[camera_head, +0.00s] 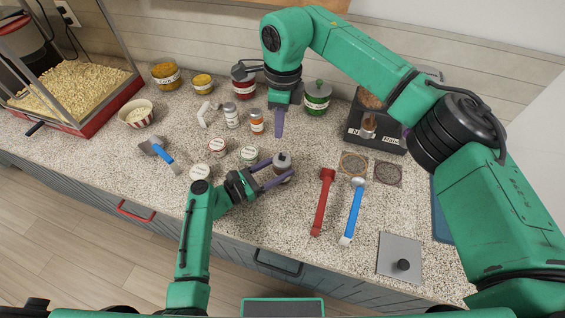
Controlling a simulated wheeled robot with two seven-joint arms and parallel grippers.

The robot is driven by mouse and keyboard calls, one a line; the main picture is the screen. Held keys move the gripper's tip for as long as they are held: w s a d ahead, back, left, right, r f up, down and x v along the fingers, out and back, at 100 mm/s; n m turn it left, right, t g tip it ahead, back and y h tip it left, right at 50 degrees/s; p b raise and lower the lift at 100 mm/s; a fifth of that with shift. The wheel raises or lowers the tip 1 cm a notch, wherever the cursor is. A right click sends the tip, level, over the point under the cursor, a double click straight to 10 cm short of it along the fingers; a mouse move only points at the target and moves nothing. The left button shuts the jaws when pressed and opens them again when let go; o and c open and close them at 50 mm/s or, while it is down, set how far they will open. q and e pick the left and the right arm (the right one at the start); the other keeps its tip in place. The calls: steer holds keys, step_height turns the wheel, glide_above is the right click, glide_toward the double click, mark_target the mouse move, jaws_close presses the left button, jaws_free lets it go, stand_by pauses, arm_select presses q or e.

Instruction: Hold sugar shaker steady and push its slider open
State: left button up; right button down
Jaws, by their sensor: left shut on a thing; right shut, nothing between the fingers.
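The sugar shaker (282,160), a small jar with a dark grey top, stands upright on the speckled counter in the middle. My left gripper (281,172) comes from the lower left and is shut on it, with one purple finger on each side of its body. My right gripper (279,131) hangs from above with its purple fingers shut and empty, pointing down. Its fingertips show just behind and above the shaker's top, apart from it as far as I can tell. The slider is too small to make out.
Jars and tubs, such as a white-lidded jar (249,154), stand left of and behind the shaker. A red-handled tool (322,200) and a blue-handled tool (352,211) lie to the right. A popcorn machine (70,85) is at far left. The front middle counter is clear.

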arm_select(q)
steer(key=shift+a+f, duration=0.1)
steer(key=shift+a, duration=0.05)
arm_select(e)
steer(key=f+y, duration=0.1)
steer(key=s+d+f+y, duration=0.1)
steer(key=f+y, duration=0.1)
steer(key=shift+s+d+g, duration=0.15)
steer(key=shift+s+g, duration=0.05)
steer(key=shift+g, duration=0.2)
arm_select(q)
steer(key=shift+s+d, duration=0.1)
steer(key=shift+d, duration=0.2)
steer(key=shift+a, duration=0.2)
arm_select(e)
steer(key=s+d+m+t+y, duration=0.1)
steer(key=s+d+t+y, duration=0.2)
steer(key=d, duration=0.9)
steer(key=shift+d+r+m+t+y, duration=0.25)
steer(key=shift+m+t+y, duration=0.15)
steer(key=shift+y, duration=0.6)
